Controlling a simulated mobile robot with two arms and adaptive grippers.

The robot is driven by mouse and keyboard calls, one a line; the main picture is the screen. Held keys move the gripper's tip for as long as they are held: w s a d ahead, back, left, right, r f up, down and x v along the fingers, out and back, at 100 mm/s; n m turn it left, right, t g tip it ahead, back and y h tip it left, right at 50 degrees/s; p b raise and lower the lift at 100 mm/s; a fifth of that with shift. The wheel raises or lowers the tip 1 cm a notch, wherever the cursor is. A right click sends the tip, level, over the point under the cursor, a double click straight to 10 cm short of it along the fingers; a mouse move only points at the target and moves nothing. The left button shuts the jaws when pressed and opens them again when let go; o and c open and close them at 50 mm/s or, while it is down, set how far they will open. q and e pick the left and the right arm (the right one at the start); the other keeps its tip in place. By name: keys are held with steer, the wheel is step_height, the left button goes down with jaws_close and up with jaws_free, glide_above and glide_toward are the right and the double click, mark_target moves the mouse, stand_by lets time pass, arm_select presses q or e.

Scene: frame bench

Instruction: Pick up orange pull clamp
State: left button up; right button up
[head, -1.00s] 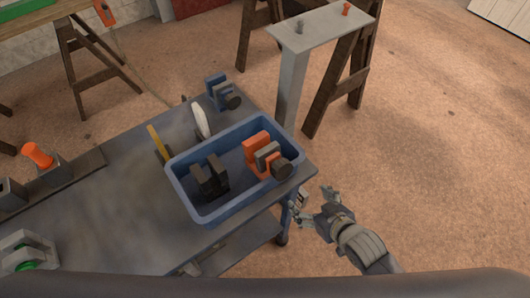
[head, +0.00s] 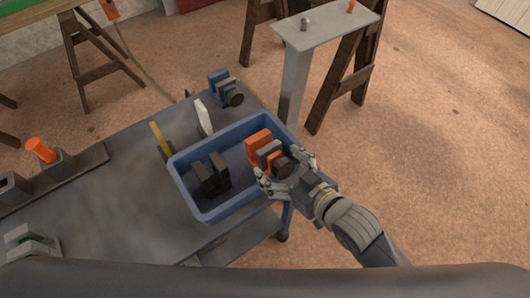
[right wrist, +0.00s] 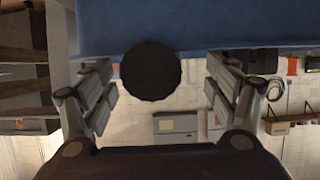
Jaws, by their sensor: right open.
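The orange pull clamp (head: 259,145) sits in the right part of the blue tray, with grey jaws and a dark round knob (head: 283,167) facing right. My right gripper (head: 286,171) is open at the tray's right side, its fingers spread on either side of the knob. In the right wrist view the dark knob (right wrist: 150,71) shows between the two open fingers (right wrist: 155,88), apart from both. The orange body is hidden in that view.
The blue tray (head: 188,205) stands on a dark bench (head: 110,205) and also holds a black clamp (head: 210,176). A blue clamp (head: 224,88), a white tool (head: 203,116) and a yellow tool (head: 160,139) are behind it. Open floor lies to the right.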

mark_target(276, 158)
steer(key=shift+w+d+r+p+x, duration=0.1)
steer(key=shift+p+x, duration=0.1)
steer(key=shift+x, duration=0.65)
steer(key=shift+w+d+r+p+x, duration=0.1)
steer(key=shift+p+x, duration=0.05)
steer(key=shift+x, duration=0.75)
steer(key=shift+w+d+r+p+x, duration=0.1)
steer(key=shift+p+x, duration=0.1)
steer(key=shift+x, duration=0.65)
steer(key=c, duration=1.8)
steer(key=shift+r, duration=0.2)
jaws_close()
